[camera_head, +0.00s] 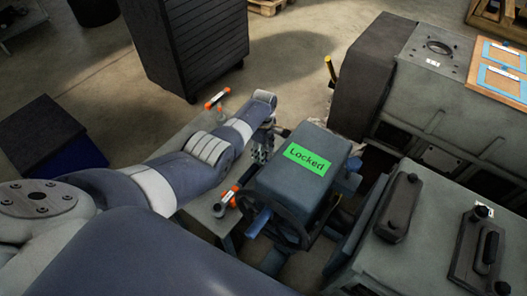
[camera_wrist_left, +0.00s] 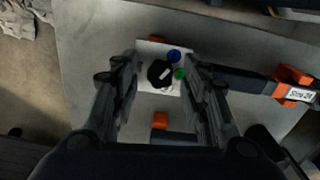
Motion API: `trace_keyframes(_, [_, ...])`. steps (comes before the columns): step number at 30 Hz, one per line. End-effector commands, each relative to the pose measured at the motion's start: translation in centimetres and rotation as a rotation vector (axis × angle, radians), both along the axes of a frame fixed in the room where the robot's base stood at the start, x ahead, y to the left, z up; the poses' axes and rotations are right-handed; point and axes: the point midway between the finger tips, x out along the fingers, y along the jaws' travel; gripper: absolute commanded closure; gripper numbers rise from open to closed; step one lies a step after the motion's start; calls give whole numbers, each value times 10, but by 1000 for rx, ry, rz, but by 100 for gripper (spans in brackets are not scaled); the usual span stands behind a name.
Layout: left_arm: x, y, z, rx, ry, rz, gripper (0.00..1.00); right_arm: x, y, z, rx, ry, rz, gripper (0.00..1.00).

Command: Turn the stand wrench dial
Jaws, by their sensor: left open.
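A black dial (camera_wrist_left: 160,73) sits on a small white plate on the grey stand top (camera_wrist_left: 240,38), with a blue dot and a green dot beside it. My left gripper (camera_wrist_left: 163,62) is open, with one finger on each side of the dial in the wrist view. I cannot tell whether the fingers touch it. In the head view the left gripper (camera_head: 262,148) points down over the stand table (camera_head: 203,213), and the dial is hidden there. A dark wrench (camera_wrist_left: 240,80) with an orange, labelled end lies right of the fingers. My right gripper is not in view.
A grey box with a green "Locked" label (camera_head: 308,160) stands close right of the left gripper. Orange-ended tools (camera_head: 217,98) lie on the stand. Engine blocks (camera_head: 440,230) fill the right side. A dark drawer cabinet (camera_head: 190,50) stands behind; open floor lies beside it.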

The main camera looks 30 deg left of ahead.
Motion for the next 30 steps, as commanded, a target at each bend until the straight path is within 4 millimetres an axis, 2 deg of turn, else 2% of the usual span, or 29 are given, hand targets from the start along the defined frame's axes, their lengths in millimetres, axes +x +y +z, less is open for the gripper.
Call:
trace_keyframes(5, [0, 0, 0, 0, 0, -1, 59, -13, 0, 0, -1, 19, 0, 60])
trace_keyframes(11, [0, 0, 0, 0, 0, 0, 100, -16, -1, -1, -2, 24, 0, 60])
trace_keyframes(22, [0, 0, 0, 0, 1, -29, 100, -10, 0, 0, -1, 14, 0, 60])
trace_keyframes(30, [-1, 0, 0, 0, 2, -178, 100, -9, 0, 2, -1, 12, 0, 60])
